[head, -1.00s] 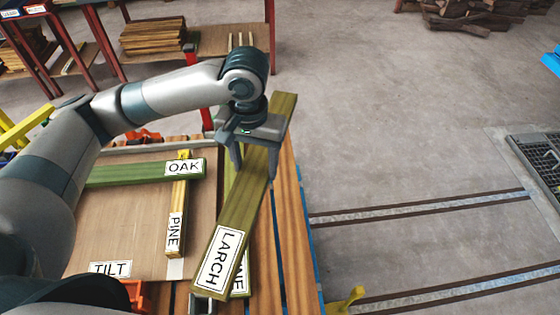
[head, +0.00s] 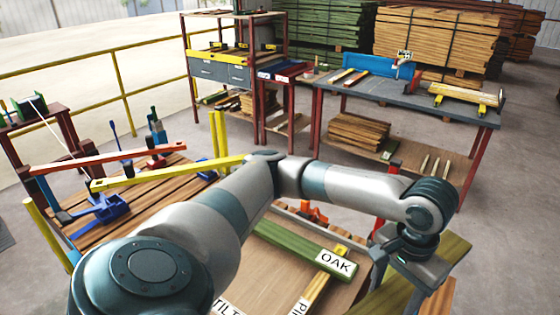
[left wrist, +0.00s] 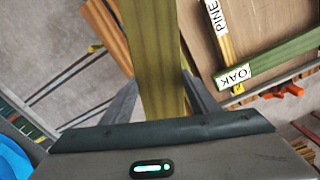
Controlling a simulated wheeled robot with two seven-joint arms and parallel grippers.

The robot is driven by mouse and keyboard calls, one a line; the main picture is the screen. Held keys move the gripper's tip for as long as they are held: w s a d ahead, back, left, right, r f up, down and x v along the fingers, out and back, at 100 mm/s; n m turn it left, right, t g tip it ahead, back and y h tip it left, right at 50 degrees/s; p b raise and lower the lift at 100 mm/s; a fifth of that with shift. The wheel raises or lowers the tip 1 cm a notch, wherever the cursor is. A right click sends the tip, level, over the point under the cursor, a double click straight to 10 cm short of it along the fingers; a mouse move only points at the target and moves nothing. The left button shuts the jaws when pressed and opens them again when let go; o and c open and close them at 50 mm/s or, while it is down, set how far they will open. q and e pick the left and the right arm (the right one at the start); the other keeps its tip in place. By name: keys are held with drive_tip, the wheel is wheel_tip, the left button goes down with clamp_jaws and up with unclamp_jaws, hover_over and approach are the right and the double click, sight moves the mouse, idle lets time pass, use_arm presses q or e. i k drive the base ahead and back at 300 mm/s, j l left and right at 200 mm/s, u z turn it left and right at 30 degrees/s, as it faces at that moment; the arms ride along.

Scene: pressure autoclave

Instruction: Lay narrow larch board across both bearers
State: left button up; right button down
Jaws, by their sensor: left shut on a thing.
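My left gripper (head: 410,288) is shut on the larch board, an olive-green plank (head: 452,258) at the lower right of the head view. In the left wrist view the larch board (left wrist: 160,50) runs up from between the fingers (left wrist: 160,100). Its label is out of view. A green board labelled OAK (head: 300,245) and a yellowish board labelled PINE (head: 322,285) lie on a brown panel (head: 265,280) marked TILT, left of the gripper. I cannot tell which parts are the two bearers. My right gripper is not in view.
A grey-topped bench (head: 410,95) stands at the back right, with a plank (head: 465,93) across yellow supports. A slatted table (head: 130,200) with red and yellow bars and blue clamps is at the left. A shelf rack (head: 235,65) stands behind. Concrete floor shows at right.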

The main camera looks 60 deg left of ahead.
sight(253, 271)
drive_tip(key=j+u, duration=0.1)
drive_tip(key=u, duration=0.4)
drive_tip(key=j+u, duration=0.1)
drive_tip(key=u, duration=0.35)
drive_tip(key=j+u, duration=0.15)
drive_tip(key=u, duration=0.35)
